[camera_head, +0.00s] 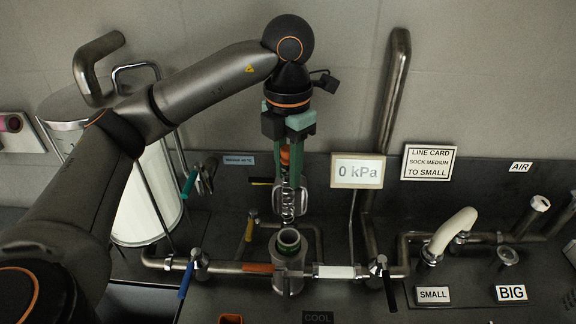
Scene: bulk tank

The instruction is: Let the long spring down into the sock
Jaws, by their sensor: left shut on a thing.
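My left gripper (290,160) points straight down at the middle of the view, its green fingers shut on the long spring. The spring (288,204) is a silver wire coil that hangs upright below the fingers. Its lower end is just above the open mouth of the upright filter housing (290,274), and appears apart from it. An orange piece shows between the fingers; I cannot tell if it belongs to the spring. A pale ring with green below it (289,237) sits in the housing mouth, perhaps the sock's top; the rest is hidden inside. My right gripper is not in view.
Pipes with a blue-handled valve (186,281) on the left and another valve (379,268) on the right flank the housing. A gauge reading 0 kPa (357,172) and a line card (429,163) stand behind.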

